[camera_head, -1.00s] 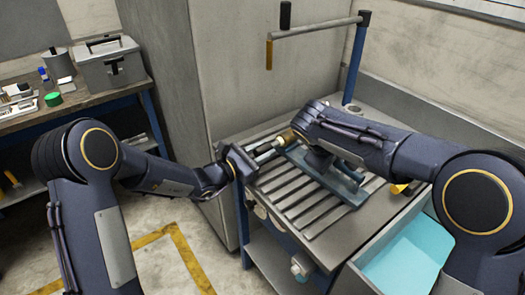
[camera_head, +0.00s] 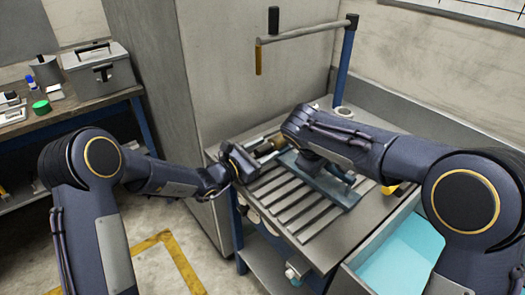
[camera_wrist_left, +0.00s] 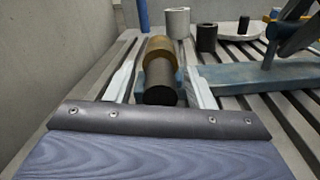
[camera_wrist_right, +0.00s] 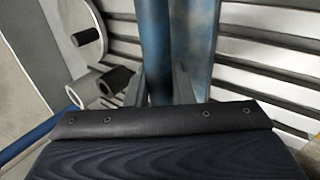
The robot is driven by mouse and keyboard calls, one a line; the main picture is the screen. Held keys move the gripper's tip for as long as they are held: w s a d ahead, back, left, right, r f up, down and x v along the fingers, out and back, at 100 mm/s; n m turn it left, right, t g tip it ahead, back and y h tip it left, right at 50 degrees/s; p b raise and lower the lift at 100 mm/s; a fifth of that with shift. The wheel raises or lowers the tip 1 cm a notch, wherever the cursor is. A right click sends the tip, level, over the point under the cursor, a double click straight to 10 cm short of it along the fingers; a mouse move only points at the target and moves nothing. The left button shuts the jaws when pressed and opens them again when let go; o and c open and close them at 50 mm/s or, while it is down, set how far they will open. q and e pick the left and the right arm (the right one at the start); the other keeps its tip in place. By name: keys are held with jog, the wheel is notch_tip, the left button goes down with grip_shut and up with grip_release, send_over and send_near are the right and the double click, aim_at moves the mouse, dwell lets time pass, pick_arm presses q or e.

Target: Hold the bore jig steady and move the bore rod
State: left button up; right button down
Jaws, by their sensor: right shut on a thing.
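The bore jig is a blue frame (camera_head: 338,192) on the slatted table; it also shows in the left wrist view (camera_wrist_left: 262,76). My right gripper (camera_wrist_right: 158,88) is shut on a blue upright bar of the jig (camera_wrist_right: 156,40); my arm hides much of this in the head view. The bore rod, with a black round end (camera_wrist_left: 160,82) and a brass-coloured collar (camera_wrist_left: 158,48), lies level in front of my left gripper. My left gripper (camera_wrist_left: 160,75) is open, one pale finger on each side of the rod, with small gaps visible. In the head view my left gripper (camera_head: 255,155) is at the table's left side.
A grey cylinder (camera_wrist_left: 177,22) and a dark cylinder (camera_wrist_left: 207,38) stand behind the rod. A drawer with a turquoise lining (camera_head: 395,255) is open at the table's front right. A post with a horizontal arm (camera_head: 305,32) stands at the back. Bare slats (camera_head: 285,205) lie in front of the jig.

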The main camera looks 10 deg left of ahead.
jog(key=shift+r, duration=0.1)
pick_arm(q)
jog(key=v, duration=1.2)
pick_arm(e)
jog(key=c, duration=1.2)
grip_release()
jog(key=shift+o, duration=0.2)
